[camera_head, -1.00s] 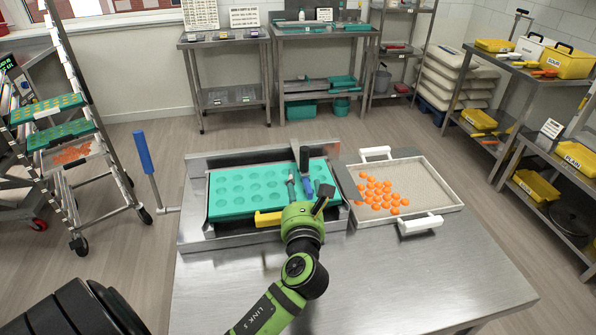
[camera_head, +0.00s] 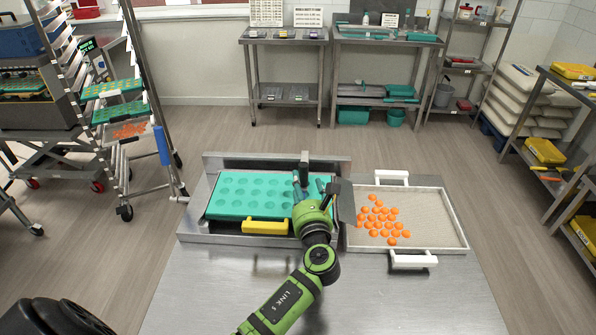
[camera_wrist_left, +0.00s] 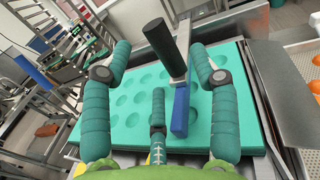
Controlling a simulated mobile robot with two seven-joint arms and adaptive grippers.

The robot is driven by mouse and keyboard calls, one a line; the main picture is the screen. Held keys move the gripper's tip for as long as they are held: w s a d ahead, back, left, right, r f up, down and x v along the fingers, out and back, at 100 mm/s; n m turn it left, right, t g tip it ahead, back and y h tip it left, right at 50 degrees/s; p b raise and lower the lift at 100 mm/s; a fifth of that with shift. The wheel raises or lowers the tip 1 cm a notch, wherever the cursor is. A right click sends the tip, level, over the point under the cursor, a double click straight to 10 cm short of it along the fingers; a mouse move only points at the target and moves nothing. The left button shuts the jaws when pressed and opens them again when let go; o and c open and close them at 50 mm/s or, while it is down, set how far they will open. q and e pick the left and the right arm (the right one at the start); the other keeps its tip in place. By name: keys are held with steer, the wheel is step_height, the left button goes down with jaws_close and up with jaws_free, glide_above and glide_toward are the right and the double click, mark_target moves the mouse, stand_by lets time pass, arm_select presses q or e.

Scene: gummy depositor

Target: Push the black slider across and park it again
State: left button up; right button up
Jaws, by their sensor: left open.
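My left gripper (camera_head: 312,188) is over the tray's right end, at the near side of the handle. In the left wrist view my left gripper's teal fingers (camera_wrist_left: 159,88) are spread, with the handle and bar beyond and between them. I cannot tell whether any finger touches them. My right gripper is not in view.
A white-handled tray (camera_head: 431,205) of orange gummies is right of the mould. A yellow handle (camera_head: 264,227) is at the mould's front edge. The front of the steel table (camera_head: 420,295) is clear.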

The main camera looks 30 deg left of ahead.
mark_target(301, 176)
arm_select(q)
steer(key=x, duration=0.4)
steer(key=shift+a+p, duration=0.15)
steer(key=shift+p, duration=0.2)
steer(key=shift+w+a, duration=0.25)
steer(key=shift+w, duration=0.35)
jaws_close()
